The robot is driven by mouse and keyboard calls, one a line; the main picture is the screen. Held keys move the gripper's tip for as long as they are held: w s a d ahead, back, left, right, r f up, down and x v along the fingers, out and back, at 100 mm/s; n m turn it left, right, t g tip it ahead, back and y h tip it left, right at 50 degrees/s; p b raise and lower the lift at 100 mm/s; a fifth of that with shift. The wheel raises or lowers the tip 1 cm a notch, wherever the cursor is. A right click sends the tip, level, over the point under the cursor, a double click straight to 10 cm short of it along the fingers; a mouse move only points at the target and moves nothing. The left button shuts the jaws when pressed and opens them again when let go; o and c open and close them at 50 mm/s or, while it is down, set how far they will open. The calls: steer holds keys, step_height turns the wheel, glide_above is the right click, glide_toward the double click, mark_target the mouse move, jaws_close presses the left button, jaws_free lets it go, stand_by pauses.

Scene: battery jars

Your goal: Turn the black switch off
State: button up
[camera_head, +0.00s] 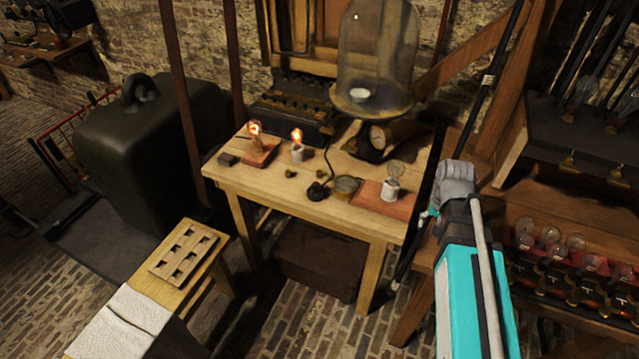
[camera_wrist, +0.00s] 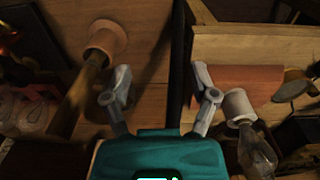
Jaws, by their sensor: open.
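A small black object with a black cord (camera_head: 318,190), which looks like the switch, sits on the wooden table (camera_head: 330,216) near its front edge. A small dark block (camera_head: 228,159) lies at the table's left end; I cannot tell whether it is also a switch. The switch's lever position is too small to read. My gripper shows at the end of my teal arm, right of the table, its fingers hard to make out in the head view. In the wrist view my gripper (camera_wrist: 162,84) is open and empty, its fingers spread above the gap beside the table.
Two lit bulbs (camera_head: 255,130) (camera_head: 297,137) stand on the table's left. An unlit bulb (camera_head: 394,172) in a white socket stands near a reddish board at right; that socket (camera_wrist: 238,105) is close to my right finger. A glass bell jar (camera_head: 374,60) stands behind. A bench with bulbs is at right.

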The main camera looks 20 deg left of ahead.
steer(key=w+a+r+m+p, duration=0.1)
steer(key=w+a+r, duration=0.1)
steer(key=w+a, duration=0.5)
steer(key=w+a+r+p, duration=0.1)
steer(key=w+a+p, duration=0.15)
steer(key=a, duration=0.85)
step_height(320, 180, up, 2)
steer(key=m+p, duration=0.1)
steer(key=m, duration=0.1)
glide_above(316, 184)
steer(key=shift+f, duration=0.1)
step_height(316, 184, down, 14)
steer(key=b, duration=1.3)
steer(key=shift+r+b, duration=0.2)
steer(key=shift+b, duration=0.1)
